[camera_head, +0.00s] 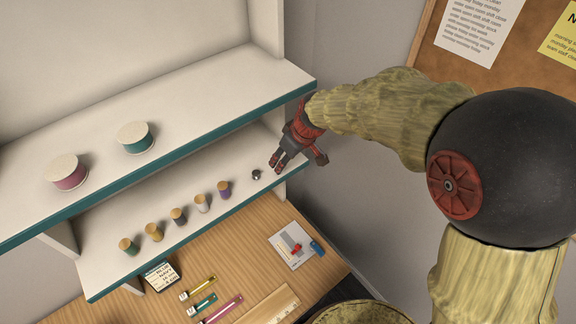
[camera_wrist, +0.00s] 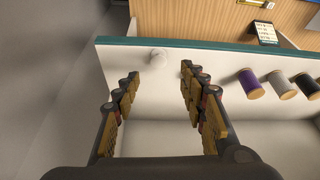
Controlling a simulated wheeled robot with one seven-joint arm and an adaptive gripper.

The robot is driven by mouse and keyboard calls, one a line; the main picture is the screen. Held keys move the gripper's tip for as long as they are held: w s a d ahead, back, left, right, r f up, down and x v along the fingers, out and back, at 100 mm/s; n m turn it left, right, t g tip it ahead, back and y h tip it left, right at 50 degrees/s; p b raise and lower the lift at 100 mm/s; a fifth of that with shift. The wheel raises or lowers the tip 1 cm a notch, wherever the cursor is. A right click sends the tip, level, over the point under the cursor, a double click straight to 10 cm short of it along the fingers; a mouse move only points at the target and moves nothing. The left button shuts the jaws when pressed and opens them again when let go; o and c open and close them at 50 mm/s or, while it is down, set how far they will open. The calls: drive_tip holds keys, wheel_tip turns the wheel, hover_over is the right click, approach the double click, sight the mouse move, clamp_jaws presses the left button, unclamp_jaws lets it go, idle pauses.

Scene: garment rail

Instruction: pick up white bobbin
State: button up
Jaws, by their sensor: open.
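A small white bobbin (camera_wrist: 158,56) stands on the lower shelf close to its teal front edge, in the wrist view. My gripper (camera_wrist: 160,74) is open around empty space. The bobbin shows between and just beyond its fingertips, and I see no contact. In the head view my gripper (camera_head: 279,161) reaches down over the right end of the lower shelf. I cannot make out the white bobbin there; the gripper seems to hide it.
A small silvery bobbin (camera_wrist: 203,78) stands just right of my right finger. Beyond it are a purple spool (camera_head: 224,190), a white spool (camera_head: 201,203) and several more in a row. The upper shelf (camera_head: 215,108) overhangs behind. The shelf's right end is otherwise clear.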

drive_tip(key=p+x, duration=0.1)
drive_tip(key=x, duration=0.5)
drive_tip(key=shift+w+d+f, duration=0.1)
drive_tip(key=shift+f, duration=0.1)
drive_tip(key=shift+c, duration=0.9)
drive_tip(key=c, duration=0.6)
